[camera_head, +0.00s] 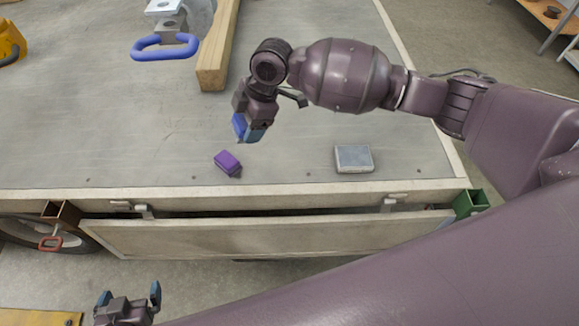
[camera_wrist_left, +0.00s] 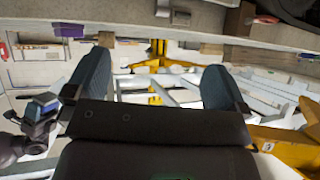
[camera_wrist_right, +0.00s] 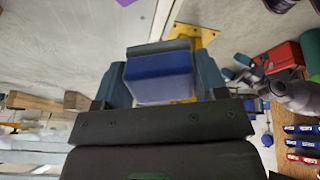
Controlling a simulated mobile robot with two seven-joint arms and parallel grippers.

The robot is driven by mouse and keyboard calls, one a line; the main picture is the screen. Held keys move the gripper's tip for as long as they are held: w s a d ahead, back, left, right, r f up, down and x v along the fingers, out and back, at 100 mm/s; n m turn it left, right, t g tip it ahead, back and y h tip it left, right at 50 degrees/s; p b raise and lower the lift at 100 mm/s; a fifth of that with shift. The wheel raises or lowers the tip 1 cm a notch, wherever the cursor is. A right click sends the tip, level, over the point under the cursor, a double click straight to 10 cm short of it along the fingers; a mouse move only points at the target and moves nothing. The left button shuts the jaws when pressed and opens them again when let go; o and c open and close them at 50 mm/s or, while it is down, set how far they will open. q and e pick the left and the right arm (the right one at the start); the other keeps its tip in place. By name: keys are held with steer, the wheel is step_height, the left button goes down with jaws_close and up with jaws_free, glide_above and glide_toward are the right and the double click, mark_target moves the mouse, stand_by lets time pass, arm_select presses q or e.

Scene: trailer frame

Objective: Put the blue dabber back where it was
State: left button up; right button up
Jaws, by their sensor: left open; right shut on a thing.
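The blue dabber (camera_wrist_right: 160,82) is a blue block with a grey-green strip along one edge, seen between both fingers in the right wrist view. My right gripper (camera_head: 250,130) is shut on it. In the head view the dabber (camera_head: 239,126) is partly hidden by the fingers. It is held over the grey trailer deck (camera_head: 120,130), behind and slightly right of a purple block; its height above the deck is hard to tell. My left gripper (camera_head: 129,294) is open and empty, low in front of the trailer. Its spread fingers (camera_wrist_left: 155,80) show in the left wrist view.
The purple block (camera_head: 228,162) and a grey flat box (camera_head: 354,158) lie near the deck's front edge. A wooden beam (camera_head: 218,50) and a blue-handled metal part (camera_head: 165,47) are behind. The deck between the block and the box is clear.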

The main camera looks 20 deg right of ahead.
steer(key=w+d+f+n+h+b, duration=0.1)
steer(key=d+f+n+h+b, duration=0.15)
steer(key=d, duration=0.25)
steer(key=r+n+h, duration=0.1)
steer(key=n+h, duration=0.1)
glide_above(291, 165)
steer(key=shift+g, duration=0.3)
step_height(291, 165, down, 13)
steer(key=b, duration=0.2)
steer(key=shift+d+r+b, duration=0.1)
steer(key=shift+r+b, duration=0.05)
steer(key=shift+b, duration=0.2)
step_height(291, 165, down, 6)
steer(key=shift+f+b, duration=0.1)
steer(key=shift+b, duration=0.5)
steer(key=shift+f, duration=0.15)
arm_select(q)
step_height(291, 165, down, 6)
steer(key=shift+s+d+f+g, duration=0.15)
steer(key=shift+s+d+g, duration=0.05)
steer(key=shift+d+g, duration=0.1)
arm_select(e)
steer(key=o, duration=0.9)
steer(key=shift+c, duration=0.2)
arm_select(q)
steer(key=shift+f, duration=0.1)
